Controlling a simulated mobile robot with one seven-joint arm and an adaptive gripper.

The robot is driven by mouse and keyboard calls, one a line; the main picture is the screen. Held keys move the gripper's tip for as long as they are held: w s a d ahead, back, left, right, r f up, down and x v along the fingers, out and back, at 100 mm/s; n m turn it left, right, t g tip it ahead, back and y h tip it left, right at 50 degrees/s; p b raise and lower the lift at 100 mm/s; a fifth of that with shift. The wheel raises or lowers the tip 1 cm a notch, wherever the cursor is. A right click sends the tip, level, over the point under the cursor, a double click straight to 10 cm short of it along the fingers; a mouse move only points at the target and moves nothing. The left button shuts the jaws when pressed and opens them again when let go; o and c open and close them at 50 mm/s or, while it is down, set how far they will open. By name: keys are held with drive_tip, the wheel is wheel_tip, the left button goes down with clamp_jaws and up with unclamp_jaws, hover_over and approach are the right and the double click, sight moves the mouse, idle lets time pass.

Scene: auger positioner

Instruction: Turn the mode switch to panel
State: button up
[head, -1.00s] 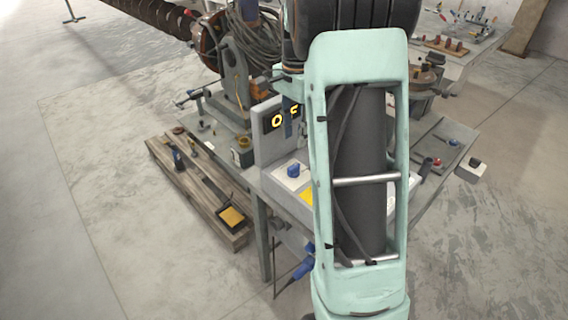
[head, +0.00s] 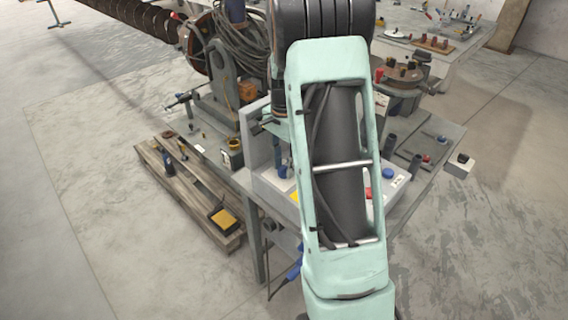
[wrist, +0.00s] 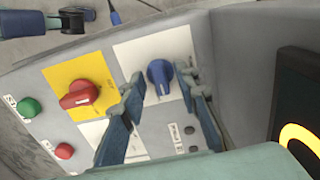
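A blue knob (wrist: 160,76) sits on a white plate of the grey control panel (wrist: 190,45); no readable label shows whether it is the mode switch. A red knob (wrist: 78,95) on a yellow plate is left of it in the wrist view. My gripper (wrist: 158,88) is open, with one blue-grey finger on either side of the blue knob. Whether the fingers touch it I cannot tell. In the head view my gripper (head: 283,168) is low over the panel's left end, and my arm hides much of the panel.
A green button (wrist: 28,107) and a red button (wrist: 64,151) are at the panel's left in the wrist view. A black display (wrist: 300,110) with a yellow ring stands close at the right. A wooden pallet (head: 185,200) lies on the floor left of the table.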

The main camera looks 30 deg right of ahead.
drive_tip(key=shift+c, duration=0.4)
clamp_jaws()
drive_tip(key=shift+n, duration=0.3)
drive_tip(key=n, duration=1.1)
drive_tip(key=shift+n, duration=0.3)
drive_tip(key=n, duration=0.5)
drive_tip(key=shift+n, duration=0.3)
